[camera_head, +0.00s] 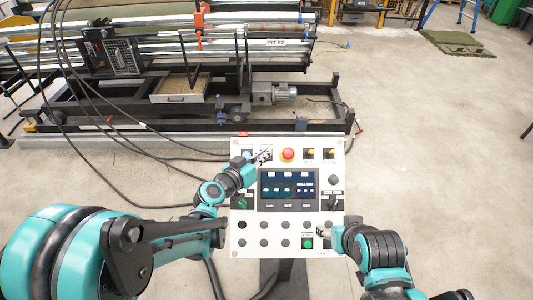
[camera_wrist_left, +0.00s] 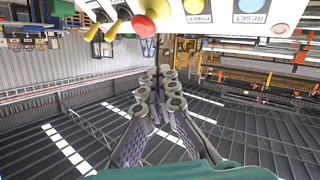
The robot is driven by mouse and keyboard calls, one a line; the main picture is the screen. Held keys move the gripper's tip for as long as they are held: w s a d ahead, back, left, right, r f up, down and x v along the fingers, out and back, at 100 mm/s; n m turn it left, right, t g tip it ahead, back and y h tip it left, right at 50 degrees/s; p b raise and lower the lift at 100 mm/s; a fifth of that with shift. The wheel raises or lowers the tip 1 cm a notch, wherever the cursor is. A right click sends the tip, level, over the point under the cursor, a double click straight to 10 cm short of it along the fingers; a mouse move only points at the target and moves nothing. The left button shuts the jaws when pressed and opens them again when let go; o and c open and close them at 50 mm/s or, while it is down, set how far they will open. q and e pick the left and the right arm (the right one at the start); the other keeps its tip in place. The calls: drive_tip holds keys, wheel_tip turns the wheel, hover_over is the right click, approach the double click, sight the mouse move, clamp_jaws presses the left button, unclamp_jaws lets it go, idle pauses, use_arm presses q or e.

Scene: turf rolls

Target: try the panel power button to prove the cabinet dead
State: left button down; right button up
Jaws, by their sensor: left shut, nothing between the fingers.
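The white control panel (camera_head: 250,250) stands in front of me, with a lit dark screen (camera_head: 288,188). In the left wrist view, which is upside down, the yellow button labelled POWER (camera_wrist_left: 194,6) sits between the red mushroom button (camera_wrist_left: 144,25) and the blue RESET button (camera_wrist_left: 250,5). In the head view, my left gripper (camera_head: 264,156) is at the panel's upper left and covers the power button. Its fingers (camera_wrist_left: 165,78) are shut and empty, with a gap to the button in the wrist view. My right gripper (camera_head: 322,232) is over the lower right; its jaws are unclear.
The red mushroom button (camera_head: 288,155) is just right of my left gripper, the blue button (camera_head: 247,154) just left. A green button (camera_head: 308,244) is beside my right gripper. Behind stands a roller machine (camera_head: 180,117) with cables on the floor.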

use_arm(q)
drive_tip(key=w+f+b, duration=0.2)
drive_tip(key=f, duration=0.1)
drive_tip(key=w+f+b, duration=0.3)
drive_tip(key=shift+w+f+b, duration=0.35)
drive_tip(key=shift+w+f, duration=0.05)
drive_tip(key=shift+f, duration=0.05)
idle(1.4)
drive_tip(key=shift+w+f+b, duration=0.3)
drive_tip(key=shift+b, duration=0.05)
drive_tip(key=shift+w+f+b, duration=0.2)
drive_tip(key=shift+f+b, duration=0.1)
drive_tip(key=shift+b, duration=0.05)
idle(0.7)
idle(0.3)
drive_tip(key=shift+s+r+p, duration=0.45)
drive_tip(key=shift+s+r, duration=0.05)
drive_tip(key=shift+r, duration=0.15)
